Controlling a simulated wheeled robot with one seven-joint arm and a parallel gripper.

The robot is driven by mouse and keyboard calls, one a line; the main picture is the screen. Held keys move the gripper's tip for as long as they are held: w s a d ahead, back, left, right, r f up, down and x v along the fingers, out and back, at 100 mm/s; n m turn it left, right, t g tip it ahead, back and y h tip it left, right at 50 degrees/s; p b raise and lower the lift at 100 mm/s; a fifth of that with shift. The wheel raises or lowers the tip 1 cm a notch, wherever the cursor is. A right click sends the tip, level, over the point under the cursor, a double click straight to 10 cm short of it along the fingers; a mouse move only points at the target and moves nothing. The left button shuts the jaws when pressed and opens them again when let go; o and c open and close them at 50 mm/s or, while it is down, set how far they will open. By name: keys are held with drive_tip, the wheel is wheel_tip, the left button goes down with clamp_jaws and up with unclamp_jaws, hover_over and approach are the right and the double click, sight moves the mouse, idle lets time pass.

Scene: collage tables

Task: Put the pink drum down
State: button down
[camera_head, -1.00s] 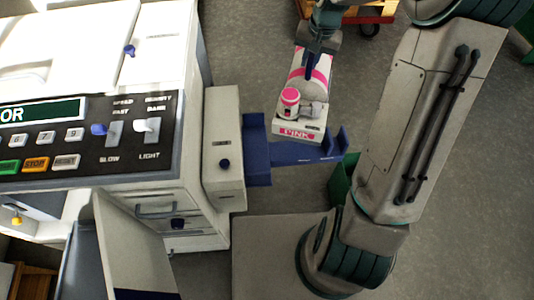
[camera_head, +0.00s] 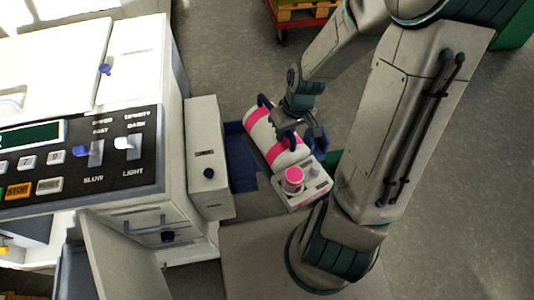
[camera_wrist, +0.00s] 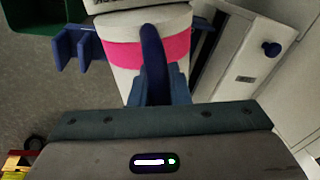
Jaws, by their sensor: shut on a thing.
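The pink drum (camera_head: 259,128) is a white cartridge with pink bands and a pink-capped end block. In the head view it lies at a slant in front of my arm, to the right of the white printer. My gripper (camera_head: 287,132) is shut on it from above.
The white printer (camera_head: 140,75) with its control panel fills the left. A blue bracket (camera_head: 240,165) sticks out beside its side box (camera_head: 208,150), partly behind the drum. A green bin (camera_wrist: 35,15) shows in the wrist view. A pallet cart (camera_head: 300,15) stands far back on open floor.

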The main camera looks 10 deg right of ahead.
sight(268, 126)
drive_tip(key=shift+s+f+n, duration=0.2)
drive_tip(key=shift+s+n, duration=0.1)
drive_tip(key=shift+s, duration=0.75)
drive_tip(key=shift+a+f, duration=0.1)
drive_tip(key=shift+f, duration=0.1)
drive_tip(key=w+a+f, duration=0.1)
drive_tip(key=w+f, duration=0.1)
drive_tip(key=w, duration=0.1)
drive_tip(key=w+a+f+b, duration=0.1)
drive_tip(key=w+f, duration=0.1)
drive_tip(key=w, duration=0.2)
drive_tip(key=w+a+f, duration=0.1)
drive_tip(key=w+f, duration=0.1)
drive_tip(key=w, duration=0.2)
drive_tip(key=shift+f, duration=2.4)
drive_tip(key=c, duration=1.4)
unclamp_jaws()
drive_tip(key=shift+s, duration=0.1)
drive_tip(key=shift+o, duration=0.2)
drive_tip(key=shift+d+r, duration=0.1)
